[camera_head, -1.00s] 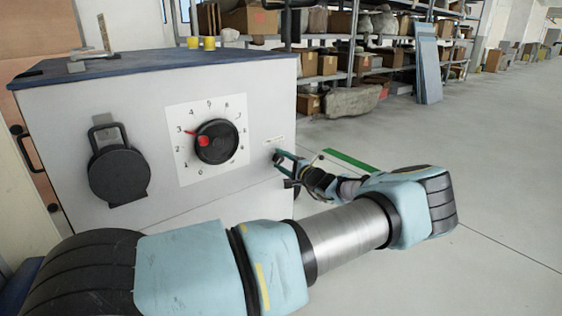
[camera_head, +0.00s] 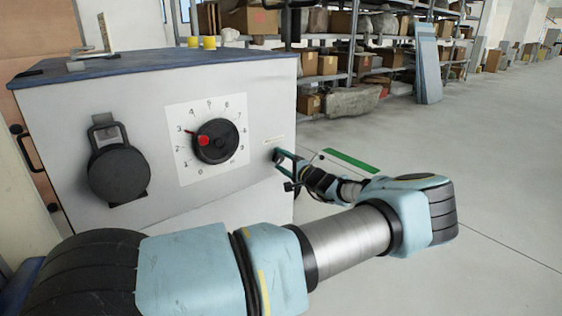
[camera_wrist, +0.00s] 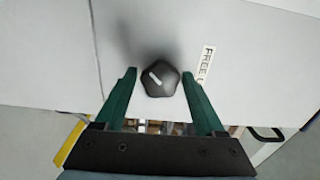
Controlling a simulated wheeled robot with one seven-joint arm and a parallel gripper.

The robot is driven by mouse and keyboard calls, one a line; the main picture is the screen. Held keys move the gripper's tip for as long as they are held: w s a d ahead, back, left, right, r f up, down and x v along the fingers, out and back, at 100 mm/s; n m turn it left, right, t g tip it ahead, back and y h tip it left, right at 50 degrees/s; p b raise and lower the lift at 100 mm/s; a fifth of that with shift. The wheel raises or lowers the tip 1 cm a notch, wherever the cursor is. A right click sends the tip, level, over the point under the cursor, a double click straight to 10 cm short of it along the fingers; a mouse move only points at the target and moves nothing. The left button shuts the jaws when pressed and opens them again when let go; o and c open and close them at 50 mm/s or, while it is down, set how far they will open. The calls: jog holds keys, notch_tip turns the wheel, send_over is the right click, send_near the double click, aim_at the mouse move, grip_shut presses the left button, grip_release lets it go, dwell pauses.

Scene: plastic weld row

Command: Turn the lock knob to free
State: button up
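The lock knob (camera_wrist: 160,79) is a small dark, lobed knob with a white pointer line, on the pale front panel of the machine. In the wrist view the line slants to the upper left. A label reading "FREE" (camera_wrist: 206,64), partly cut off by my finger, is right of it. My gripper (camera_wrist: 159,73) is open, with a green finger on each side of the knob and a visible gap on both sides. In the head view my gripper (camera_head: 284,158) is at the right end of the front panel; the knob is small and partly hidden there.
The machine front (camera_head: 235,190) also carries a large black dial (camera_head: 222,150) with a red mark near 3, and a round black cover (camera_head: 119,176) at left. Two yellow caps (camera_head: 208,42) stand on top.

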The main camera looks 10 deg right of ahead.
jog(key=shift+o, duration=1)
jog(key=shift+d, duration=0.1)
jog(key=p+v, duration=0.1)
jog(key=v, duration=0.9)
jog(key=shift+s, duration=0.3)
jog(key=shift+d+r, duration=0.1)
jog(key=shift+d, duration=0.05)
